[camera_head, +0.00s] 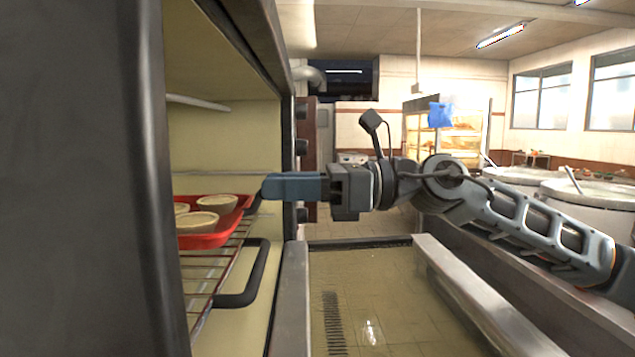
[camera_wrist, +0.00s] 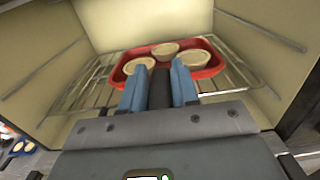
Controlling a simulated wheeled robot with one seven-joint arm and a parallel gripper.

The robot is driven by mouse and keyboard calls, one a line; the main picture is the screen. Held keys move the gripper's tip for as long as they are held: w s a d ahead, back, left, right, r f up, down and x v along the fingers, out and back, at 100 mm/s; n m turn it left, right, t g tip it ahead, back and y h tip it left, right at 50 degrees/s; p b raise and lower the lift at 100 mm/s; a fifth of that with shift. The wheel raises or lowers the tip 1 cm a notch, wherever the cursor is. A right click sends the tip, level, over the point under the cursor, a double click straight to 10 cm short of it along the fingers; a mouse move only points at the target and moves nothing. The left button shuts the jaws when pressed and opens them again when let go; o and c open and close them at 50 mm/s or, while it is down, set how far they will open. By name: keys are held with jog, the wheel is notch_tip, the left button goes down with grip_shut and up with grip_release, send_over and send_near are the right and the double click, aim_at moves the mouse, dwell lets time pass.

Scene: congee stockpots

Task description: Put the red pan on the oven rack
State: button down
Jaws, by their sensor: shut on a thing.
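The red pan (camera_head: 222,238) is inside the open oven, with several pale round tart-like items in it. It also shows in the wrist view (camera_wrist: 208,70), over the wire oven rack (camera_wrist: 95,92). In the head view the oven rack (camera_head: 205,285) lies under and in front of the pan. I cannot tell whether the pan rests on it or is just above it. My gripper (camera_head: 266,187) reaches into the oven opening from the right, its blue fingers shut on the pan's dark handle (camera_wrist: 161,88). The fingers hide part of the handle.
The dark oven side (camera_head: 85,180) fills the left of the head view. A black bar-shaped handle (camera_head: 248,285) sticks out at the rack's front. Upper rack rails line the oven walls. Large pots (camera_head: 590,192) stand far right.

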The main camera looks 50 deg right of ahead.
aim_at(217, 209)
jog(key=x, duration=0.3)
jog(key=p+x, duration=0.1)
jog(key=x, duration=0.2)
jog(key=p+x, duration=0.1)
jog(key=x, duration=0.2)
jog(key=shift+f, duration=0.3)
jog(key=shift+w+a+f, duration=0.15)
jog(key=shift+f, duration=1.05)
jog(key=c, duration=0.8)
grip_release()
jog(key=b+v, duration=0.2)
jog(key=v, duration=0.4)
jog(key=shift+s+d+b, duration=0.25)
jog(key=shift+s+b, duration=0.05)
jog(key=shift+b, duration=0.1)
jog(key=shift+s+d, duration=0.35)
